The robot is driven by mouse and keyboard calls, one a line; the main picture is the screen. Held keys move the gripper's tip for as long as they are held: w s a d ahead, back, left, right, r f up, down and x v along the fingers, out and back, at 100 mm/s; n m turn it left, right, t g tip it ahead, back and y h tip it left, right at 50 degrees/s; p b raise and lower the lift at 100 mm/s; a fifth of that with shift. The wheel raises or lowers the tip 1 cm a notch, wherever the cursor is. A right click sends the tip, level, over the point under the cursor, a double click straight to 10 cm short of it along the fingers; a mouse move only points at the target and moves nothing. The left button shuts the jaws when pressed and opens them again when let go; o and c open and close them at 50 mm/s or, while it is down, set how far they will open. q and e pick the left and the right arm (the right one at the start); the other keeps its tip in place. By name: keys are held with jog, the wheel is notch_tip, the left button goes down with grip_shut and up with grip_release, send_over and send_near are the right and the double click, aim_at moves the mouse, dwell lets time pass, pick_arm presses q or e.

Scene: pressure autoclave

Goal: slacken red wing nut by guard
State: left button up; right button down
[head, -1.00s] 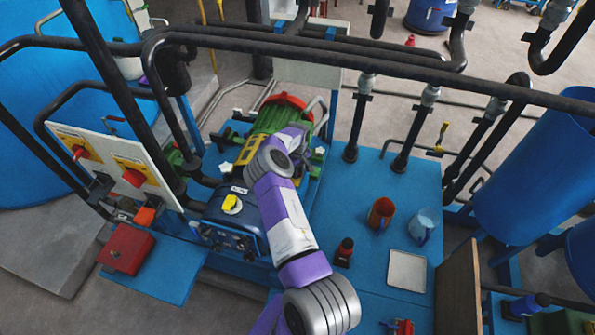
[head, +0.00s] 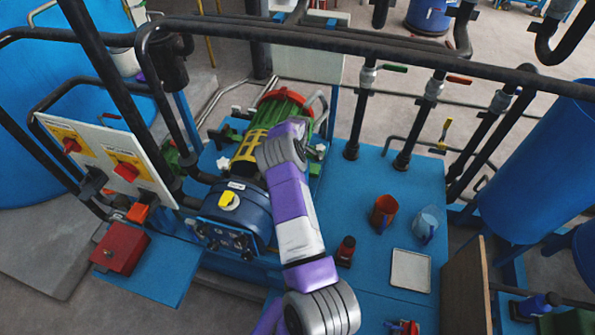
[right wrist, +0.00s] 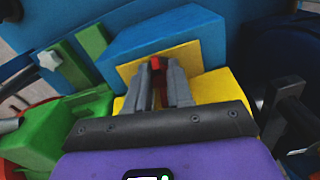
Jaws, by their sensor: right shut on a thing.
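The red wing nut (right wrist: 156,64) shows as a small red piece between the fingertips of my right gripper (right wrist: 158,70) in the right wrist view. The gripper is shut on it, in front of a yellow plate (right wrist: 130,74) and a blue block (right wrist: 165,40). The fingers hide much of the nut. In the head view my right arm reaches over the machine, and its wrist hides the fingertips and the nut. The yellow guard (head: 249,146) sits on the machine left of my wrist, between a green motor (head: 284,104) and a blue housing (head: 236,205). My left gripper is not in view.
A black pipe rail (head: 350,42) crosses above the machine. A control panel (head: 105,155) stands at left. A red mug (head: 384,211), a clear jug (head: 425,225) and a pale tray (head: 411,270) stand on the blue deck (head: 350,190) at right.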

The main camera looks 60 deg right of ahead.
jog(key=n+b, duration=0.2)
jog(key=shift+d+n, duration=0.1)
jog(key=shift+n, duration=0.2)
jog(key=shift+n+b, duration=0.75)
jog(key=shift+n, duration=0.45)
jog(key=shift+r, duration=0.1)
jog(key=c, duration=1.3)
grip_release()
notch_tip(320, 180, up, 8)
jog(key=shift+f+p, duration=0.25)
jog(key=shift+p, duration=0.05)
